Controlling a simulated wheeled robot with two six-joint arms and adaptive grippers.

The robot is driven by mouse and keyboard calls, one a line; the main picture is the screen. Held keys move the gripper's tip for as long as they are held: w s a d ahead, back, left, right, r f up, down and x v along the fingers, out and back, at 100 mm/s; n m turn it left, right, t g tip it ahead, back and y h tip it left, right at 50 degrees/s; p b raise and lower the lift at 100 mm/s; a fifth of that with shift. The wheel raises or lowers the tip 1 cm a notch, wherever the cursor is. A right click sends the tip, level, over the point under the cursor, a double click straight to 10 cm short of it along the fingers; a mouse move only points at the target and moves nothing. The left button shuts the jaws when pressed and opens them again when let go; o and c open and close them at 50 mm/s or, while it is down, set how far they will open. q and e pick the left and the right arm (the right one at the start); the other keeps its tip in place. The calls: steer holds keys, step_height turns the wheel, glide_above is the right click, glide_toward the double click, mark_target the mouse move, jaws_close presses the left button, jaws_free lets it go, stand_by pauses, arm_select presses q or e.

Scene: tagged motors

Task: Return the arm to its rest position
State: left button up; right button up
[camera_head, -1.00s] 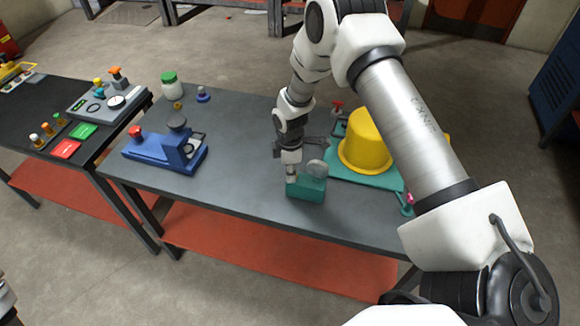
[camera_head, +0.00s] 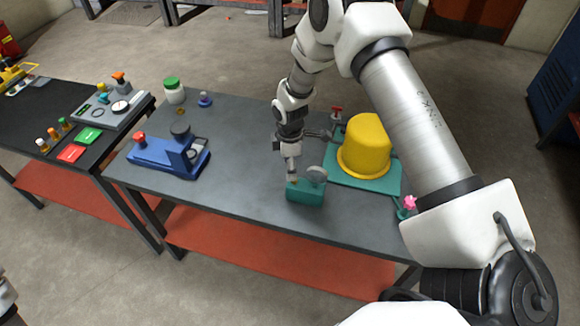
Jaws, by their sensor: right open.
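My right arm comes in from the right and reaches over the grey table (camera_head: 240,205). My right gripper (camera_head: 292,177) points down, open, at the left end of a small teal block (camera_head: 305,192) with a grey disc (camera_head: 317,174) on it. The fingertips are small here, and I cannot tell whether they touch the block. My left gripper is out of the picture.
A yellow bucket-shaped cover (camera_head: 364,145) stands on a teal base (camera_head: 372,181) close to my right arm. A blue device (camera_head: 165,158), a green-lidded jar (camera_head: 174,90) and a blue knob (camera_head: 205,99) are to the left. The table's front left is clear.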

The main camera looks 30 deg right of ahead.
step_height(320, 180, up, 2)
steer(key=shift+r+p, duration=0.2)
steer(key=shift+p, duration=0.3)
steer(key=s+a+f+m, duration=0.55)
steer(key=s+f, duration=0.25)
steer(key=s, duration=0.4)
steer(key=s+a+f+m, duration=0.15)
steer(key=s+m, duration=0.55)
steer(key=s, duration=1.1)
step_height(320, 180, down, 11)
steer(key=b, duration=1.1)
steer(key=shift+w+a+f+b, duration=0.2)
steer(key=shift+w+a+b, duration=0.15)
steer(key=shift+w+a, duration=0.1)
steer(key=shift+s+m, duration=0.1)
steer(key=shift+m, duration=0.15)
